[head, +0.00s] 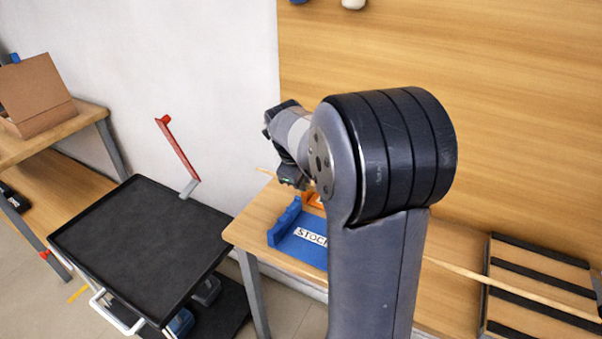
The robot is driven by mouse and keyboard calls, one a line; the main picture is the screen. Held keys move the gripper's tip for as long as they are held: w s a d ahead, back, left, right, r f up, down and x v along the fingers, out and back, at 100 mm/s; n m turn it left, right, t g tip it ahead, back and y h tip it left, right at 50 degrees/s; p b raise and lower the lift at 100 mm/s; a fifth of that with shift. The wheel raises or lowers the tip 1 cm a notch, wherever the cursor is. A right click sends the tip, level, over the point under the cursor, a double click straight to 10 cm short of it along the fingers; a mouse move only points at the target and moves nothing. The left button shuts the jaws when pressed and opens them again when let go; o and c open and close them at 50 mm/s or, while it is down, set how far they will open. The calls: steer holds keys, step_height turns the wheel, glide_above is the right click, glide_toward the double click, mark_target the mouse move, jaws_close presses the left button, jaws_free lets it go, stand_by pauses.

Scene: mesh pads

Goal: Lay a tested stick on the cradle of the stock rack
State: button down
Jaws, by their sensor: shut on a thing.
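The stock rack (285,247) is a blue tray-like holder with raised, notched edges and a white label reading STOCK. It stands on the wooden table, and my arm hides its right part. My gripper (294,182) is above and behind the rack, partly hidden by my own arm, and is shut on a thin pale wooden stick (267,171). The stick's left end pokes out past the gripper. Another visible length of pale stick (515,291) slants across the right side; I cannot tell whether it is the same stick.
An orange holder (313,199) stands just behind the blue rack. A slatted board with black strips (540,272) lies at the right. A cardboard box (38,92) sits on another table.

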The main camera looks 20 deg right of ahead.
steer(key=shift+f+b, duration=2.6)
steer(key=shift+f, duration=1.2)
steer(key=c, duration=1.4)
jaws_free()
steer(key=shift+o, duration=0.2)
steer(key=shift+r, duration=0.1)
steer(key=v, duration=1)
steer(key=shift+s+r+p, duration=0.15)
steer(key=shift+r+p, duration=0.2)
steer(key=shift+p, duration=0.1)
steer(key=shift+a+f, duration=0.1)
